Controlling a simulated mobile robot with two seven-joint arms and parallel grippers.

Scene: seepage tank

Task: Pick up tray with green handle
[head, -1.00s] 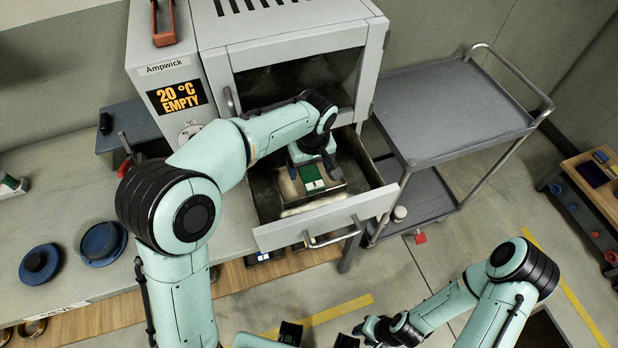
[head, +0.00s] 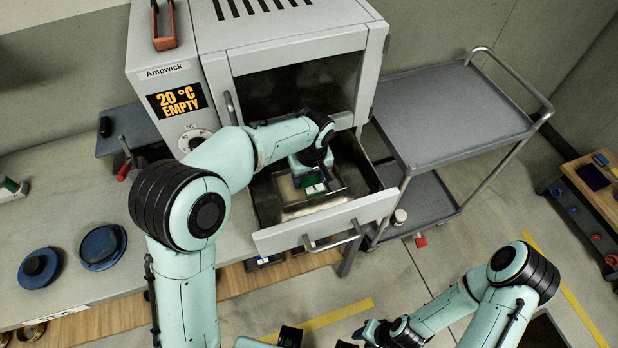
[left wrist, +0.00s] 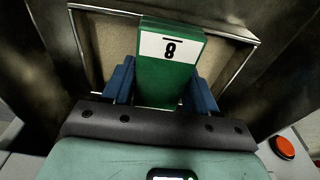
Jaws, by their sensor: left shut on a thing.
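The tray with the green handle lies inside the pulled-out drawer (head: 325,226) of the grey oven. The green handle (head: 314,187) shows below my left gripper (head: 318,179) in the head view. In the left wrist view the handle (left wrist: 168,68) bears a white label with the number 8, and my left gripper's blue fingers (left wrist: 163,85) are shut on it from both sides. The tray's thin metal rim (left wrist: 243,66) surrounds a tan filling. My right arm (head: 445,305) is low at the right; its fingertips cannot be made out clearly.
The oven (head: 290,45) displays 20 °C and EMPTY. A grey trolley (head: 450,105) stands to the right of the drawer. Blue round lids (head: 102,246) lie on the bench at the left. An orange-handled object (head: 163,40) lies on top of the oven's control box.

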